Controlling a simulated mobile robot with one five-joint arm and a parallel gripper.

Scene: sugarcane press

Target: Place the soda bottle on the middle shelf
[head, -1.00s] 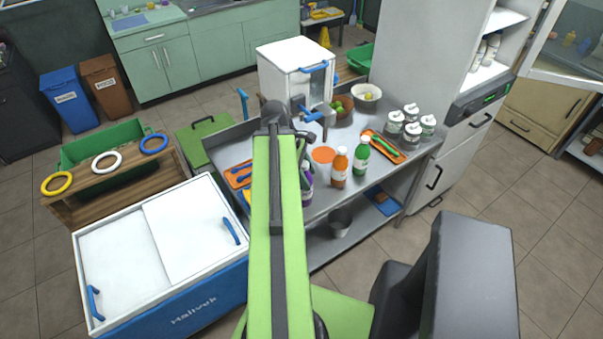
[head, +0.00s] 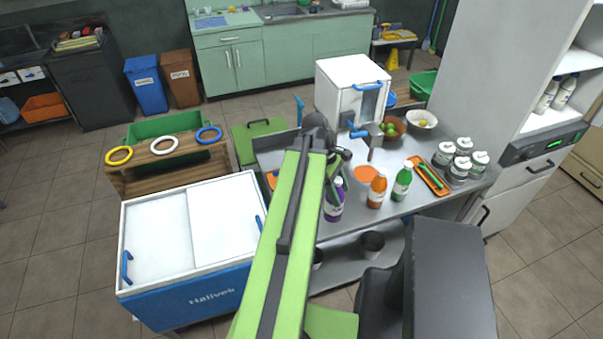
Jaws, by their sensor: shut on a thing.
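A purple soda bottle (head: 333,208) with a white label shows just right of my arm, at the front edge of the steel table (head: 345,228). My gripper (head: 338,170) is mostly hidden behind my arm link; it is at the bottle's top and shut on it. Whether the bottle's base touches the table is unclear. An orange bottle (head: 377,190) and a green bottle (head: 402,182) stand to its right. The tall white cabinet at the right has an open shelf (head: 545,121) holding white bottles, with another shelf above it (head: 592,58).
Several white-lidded jars (head: 459,165) and an orange tray (head: 428,178) stand on the table's right side. A white press box (head: 350,90) stands at the back. A white-topped chest (head: 190,235) is at the left. Floor is open at the lower right.

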